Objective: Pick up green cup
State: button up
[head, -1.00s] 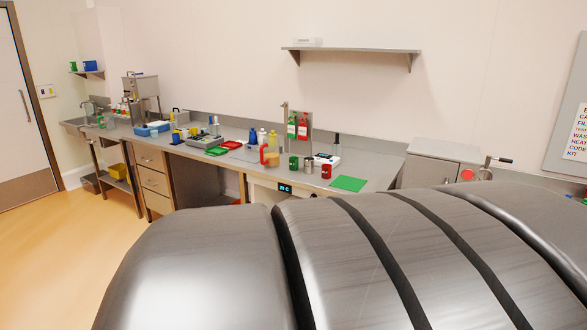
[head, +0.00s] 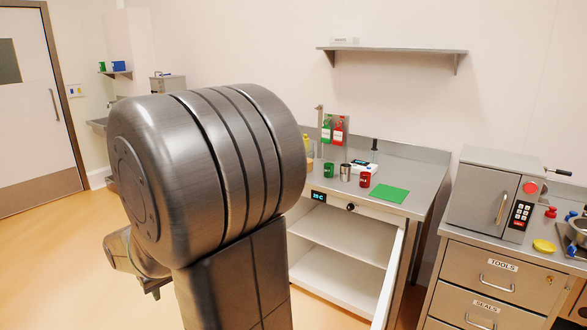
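A green cup (head: 328,171) stands upright on the steel counter (head: 418,178), left of a grey metal cup (head: 345,173) and a red cup (head: 365,179). Another small green cup-like thing (head: 102,67) sits on the far wall shelf beside a blue one. My arm fills the left-middle of the head view. A small piece of its far end, perhaps my gripper (head: 152,286), shows at lower left, well apart from the counter cups. Its fingers cannot be made out. The left part of the counter is hidden behind my arm.
A green mat (head: 383,194) lies right of the cups. A steel box oven (head: 497,195) stands on drawers at right. Orange floor is clear at left.

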aim_at(329, 170)
jog(key=i+j+u, duration=0.1)
jog(key=i+j, duration=0.2)
jog(key=i, duration=0.15)
jog(key=i+j+u, duration=0.1)
jog(key=i+j, duration=0.15)
jog(key=i, duration=0.2)
jog(key=i+j+u, duration=0.1)
jog(key=i+j, duration=0.15)
jog(key=i, duration=0.25)
jog(key=i+l+z, duration=0.1)
jog(key=i+z, duration=0.5)
jog(key=z, duration=0.2)
jog(key=i+z, duration=0.4)
jog(key=i+j+z, duration=0.15)
jog(key=z, duration=0.25)
jog(key=i+l+z, duration=0.2)
jog(key=i, duration=0.25)
jog(key=i+l+z, duration=0.25)
jog(key=i, duration=0.2)
